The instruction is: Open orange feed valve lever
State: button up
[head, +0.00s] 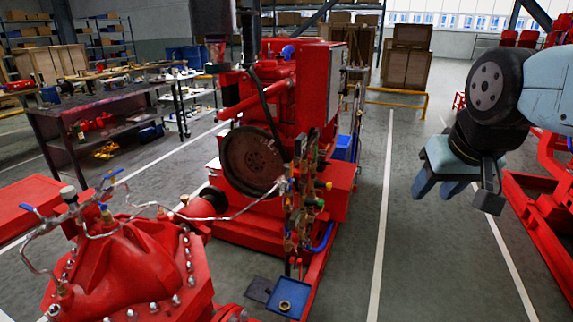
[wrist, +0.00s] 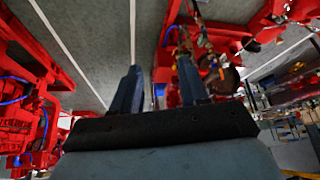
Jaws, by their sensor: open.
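My gripper (head: 438,190) hangs in the air at the right of the head view, pointing down, over the aisle floor. Its two blue-grey fingers are apart with nothing between them; they also show in the wrist view (wrist: 157,82). A brass valve manifold (head: 303,195) stands upright on the red pumpset (head: 268,100), left of my gripper and well apart from it. It carries small handles in yellow, green and red. I cannot tell which one is the orange feed valve lever. The manifold also shows, blurred and small, beyond the fingers in the wrist view (wrist: 184,42).
A red pump casing (head: 135,265) with blue valve levers (head: 30,208) fills the lower left. A blue tray (head: 287,298) lies at the manifold's foot. Another red machine (head: 550,190) stands at the right. The striped floor (head: 405,240) between them is clear. A workbench (head: 100,98) stands behind left.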

jog(key=w+a+f+m+g+y, duration=0.2)
jog(key=w+a+f+m+y, duration=0.1)
jog(key=w+a, duration=0.3)
jog(key=w+a+f+m+g+y, duration=0.2)
jog(key=w+a+f+m+y, duration=0.15)
jog(key=w, duration=0.55)
jog(key=w+a+f+m+g+y, duration=0.2)
jog(key=w+a+f+m+y, duration=0.15)
jog(key=w, duration=0.35)
jog(key=w+f+m+t+y, duration=0.35)
jog(key=w+f+m, duration=0.2)
jog(key=w, duration=0.45)
jog(key=w+f+m+t+y, duration=0.3)
jog(key=w+f+m+y, duration=0.15)
jog(key=w+m, duration=0.35)
jog(key=shift+n+h, duration=0.5)
jog(key=shift+n, duration=0.25)
jog(key=x, duration=0.9)
jog(key=w+x, duration=0.1)
jog(key=x, duration=0.3)
jog(key=shift+w+a+f, duration=0.1)
jog(key=shift+w+a, duration=0.05)
jog(key=shift+a, duration=0.05)
grip_shut()
